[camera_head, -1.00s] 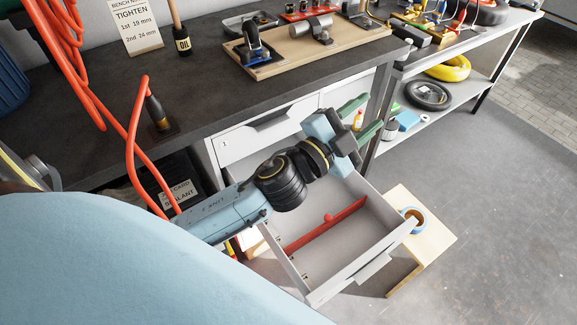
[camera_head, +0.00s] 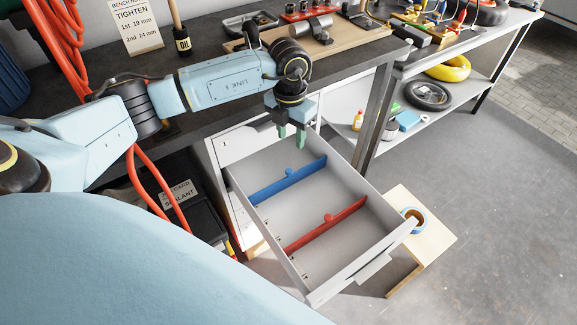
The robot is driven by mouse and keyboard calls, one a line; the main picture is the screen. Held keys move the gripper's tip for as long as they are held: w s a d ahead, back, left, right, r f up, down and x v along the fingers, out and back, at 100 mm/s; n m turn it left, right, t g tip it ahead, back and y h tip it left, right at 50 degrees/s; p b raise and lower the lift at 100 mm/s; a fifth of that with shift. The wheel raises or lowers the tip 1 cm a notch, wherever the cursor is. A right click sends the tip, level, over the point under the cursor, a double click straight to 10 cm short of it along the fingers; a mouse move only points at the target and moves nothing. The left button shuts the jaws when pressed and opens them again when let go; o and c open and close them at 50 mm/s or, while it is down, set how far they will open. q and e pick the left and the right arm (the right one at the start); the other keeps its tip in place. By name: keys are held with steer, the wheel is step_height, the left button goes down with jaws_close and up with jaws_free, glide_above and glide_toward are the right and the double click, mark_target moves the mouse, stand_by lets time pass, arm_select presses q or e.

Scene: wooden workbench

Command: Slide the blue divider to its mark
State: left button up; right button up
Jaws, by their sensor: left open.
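The blue divider (camera_head: 289,181) stands across the open grey drawer (camera_head: 366,272), towards its back, with a small round knob on its top edge. A red divider (camera_head: 327,225) with a similar knob stands across the drawer nearer its front. My left gripper (camera_head: 291,138) is open and empty, its green fingers pointing down. In the picture it is above the blue divider, near the drawer's back end, apart from the knob. Small dark spots show along the drawer's left wall, but I cannot tell which of them is the mark. My right gripper is not in view.
The dark workbench top (camera_head: 218,110) overhangs the drawer's back. A bench leg (camera_head: 376,120) stands right of the drawer. The drawer is otherwise bare.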

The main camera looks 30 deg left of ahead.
mark_target(289, 171)
arm_select(q)
steer(key=f, duration=0.4)
steer(key=f+b, duration=0.1)
steer(key=f, duration=0.7)
steer(key=shift+a+f+b, duration=0.1)
steer(key=shift+a+b, duration=0.25)
steer(key=shift+f, duration=0.55)
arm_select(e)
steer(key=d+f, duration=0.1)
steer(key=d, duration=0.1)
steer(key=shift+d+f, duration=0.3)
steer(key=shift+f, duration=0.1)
arm_select(q)
steer(key=c, duration=0.9)
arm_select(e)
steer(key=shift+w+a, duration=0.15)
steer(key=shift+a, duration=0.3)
